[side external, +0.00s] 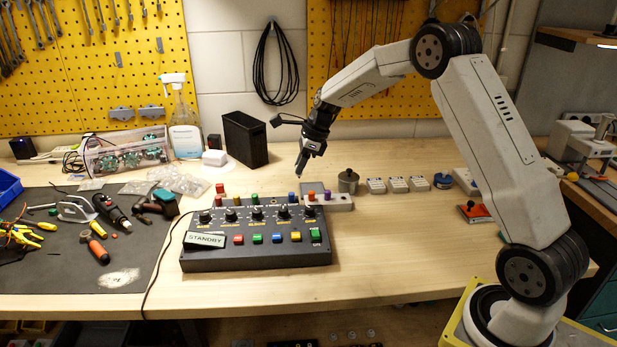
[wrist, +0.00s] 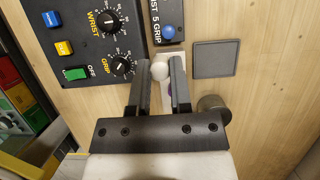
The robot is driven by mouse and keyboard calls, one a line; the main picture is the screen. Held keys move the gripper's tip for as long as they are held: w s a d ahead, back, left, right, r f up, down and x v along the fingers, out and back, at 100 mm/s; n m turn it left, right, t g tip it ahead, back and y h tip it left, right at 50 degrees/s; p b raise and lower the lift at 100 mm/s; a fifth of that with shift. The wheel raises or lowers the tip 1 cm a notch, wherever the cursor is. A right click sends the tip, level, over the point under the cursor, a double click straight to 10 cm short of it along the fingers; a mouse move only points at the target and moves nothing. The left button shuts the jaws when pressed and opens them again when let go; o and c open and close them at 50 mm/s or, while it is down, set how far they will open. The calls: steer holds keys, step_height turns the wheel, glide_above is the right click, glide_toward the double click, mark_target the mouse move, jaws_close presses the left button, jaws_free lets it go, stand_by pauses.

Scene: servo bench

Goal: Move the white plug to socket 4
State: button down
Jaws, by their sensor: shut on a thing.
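My gripper (wrist: 160,75) is shut on the white plug (wrist: 159,70), whose rounded top shows between the fingertips in the wrist view. In the side view my gripper (side external: 299,172) hangs pointing down above the area behind the black console's right end. The white plug cannot be made out there. A black block marked "5 GRIP" with a blue plug (wrist: 169,33) lies just ahead of the fingertips in the wrist view. Several coloured plugs stand in a row behind the console, including a blue one (side external: 291,197). I cannot make out which socket is number 4.
The black console (side external: 256,257) has knobs and coloured buttons. A pale strip (side external: 340,204) beside it carries a red plug (side external: 311,196) and a purple plug (side external: 327,195). A metal canister (side external: 348,181) and a dark square plate (wrist: 214,59) are close by. The front right table is clear.

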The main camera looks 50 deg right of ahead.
glide_above(270, 202)
steer(key=d, duration=0.1)
step_height(270, 202, down, 3)
steer(key=shift+s+r, duration=0.2)
steer(key=shift+s, duration=0.25)
steer(key=shift+f, duration=0.1)
steer(key=shift+f, duration=2.1)
steer(key=shift+f, duration=0.95)
stand_by(3.2)
steer(key=shift+c, duration=2.3)
jaws_free()
steer(key=shift+r, duration=0.15)
